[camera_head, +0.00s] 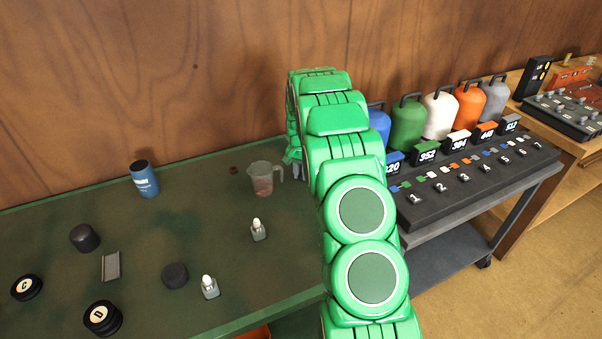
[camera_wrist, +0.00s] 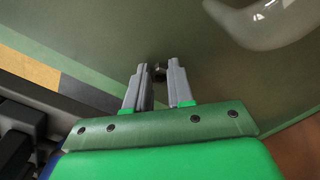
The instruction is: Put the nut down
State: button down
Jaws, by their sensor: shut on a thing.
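My gripper (camera_wrist: 160,72) shows in the wrist view with its two grey fingers close together. A small dark nut (camera_wrist: 160,68) sits between the fingertips, and the gripper is shut on it. Below the fingertips is the green tabletop; I cannot tell whether the nut touches it. In the head view my gripper (camera_head: 293,168) is low over the table, just right of the measuring jug, mostly hidden by my green arm. The nut cannot be made out there.
The clear measuring jug (camera_head: 262,180) stands close beside the gripper. A small brown piece (camera_head: 234,169) lies behind it. A blue bottle (camera_head: 144,180), small dropper bottles (camera_head: 258,230) and dark round pieces (camera_head: 84,238) stand on the green table (camera_head: 200,235). A rack of coloured canisters (camera_head: 440,115) is at right.

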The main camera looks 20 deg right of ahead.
aim_at(301, 176)
jog(key=shift+f, duration=0.2)
jog(key=c, duration=1)
grip_release()
jog(key=shift+r, duration=0.1)
notch_tip(301, 176, up, 12)
jog(key=s+a+r+n, duration=0.2)
jog(key=s+a+r, duration=0.6)
jog(key=s+r, duration=0.25)
jog(key=s+a+r+n+g, duration=0.1)
jog(key=s+a+r, duration=0.15)
jog(key=s, duration=0.45)
jog(key=s+a+r+n, duration=0.2)
jog(key=s+a, duration=0.2)
jog(key=s, duration=0.3)
jog(key=s+a+n, duration=0.1)
jog(key=s+a, duration=0.1)
jog(key=s, duration=0.7)
jog(key=s+a+n, duration=0.1)
jog(key=s+a, duration=0.1)
jog(key=s, duration=0.7)
jog(key=s+a+n, duration=0.2)
jog(key=s+a, duration=0.1)
jog(key=s, duration=0.6)
jog(key=shift+s+a+f+g, duration=0.1)
jog(key=shift+s+f+g, duration=0.25)
jog(key=shift+g, duration=0.05)
